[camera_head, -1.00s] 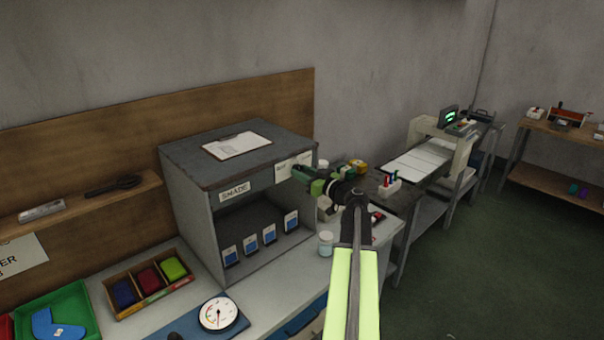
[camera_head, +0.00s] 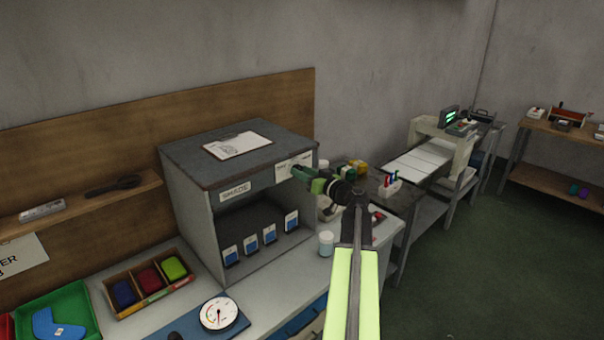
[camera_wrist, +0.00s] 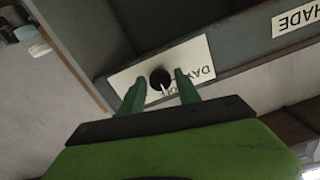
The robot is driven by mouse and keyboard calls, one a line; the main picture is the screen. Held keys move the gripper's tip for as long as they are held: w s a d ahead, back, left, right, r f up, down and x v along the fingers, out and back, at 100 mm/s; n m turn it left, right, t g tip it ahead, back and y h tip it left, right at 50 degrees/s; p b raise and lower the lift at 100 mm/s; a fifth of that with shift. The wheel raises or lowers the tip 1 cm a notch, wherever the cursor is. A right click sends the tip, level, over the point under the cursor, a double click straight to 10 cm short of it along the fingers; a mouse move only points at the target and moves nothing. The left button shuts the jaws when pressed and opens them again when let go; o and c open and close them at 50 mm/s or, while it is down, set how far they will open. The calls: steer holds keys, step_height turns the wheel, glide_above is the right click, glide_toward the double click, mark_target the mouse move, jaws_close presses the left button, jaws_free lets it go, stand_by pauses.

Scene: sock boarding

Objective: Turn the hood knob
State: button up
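The hood (camera_head: 190,178) is a grey box with an open front on the bench. Its knob (camera_wrist: 160,78) is small, round and black with a white pointer, on a white label (camera_wrist: 198,60) that reads "DAY" in part. In the wrist view the knob lies between the tips of my two green fingers (camera_wrist: 158,90), which are apart on either side of it. I cannot tell whether they touch it. In the head view my gripper (camera_head: 305,180) is at the hood's upper right front edge and hides the knob.
A "SHADE" label (camera_head: 235,191) is on the hood's front edge. A clipboard (camera_head: 237,145) lies on top. Several blue-and-white cards (camera_head: 270,234) stand inside. A white jar (camera_head: 326,243) and a dial gauge (camera_head: 219,313) are on the bench.

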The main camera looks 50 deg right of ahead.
steer(key=shift+o, duration=0.9)
steer(key=s+a, duration=0.1)
steer(key=s, duration=1.6)
steer(key=shift+s+a, duration=0.15)
steer(key=shift+s, duration=0.05)
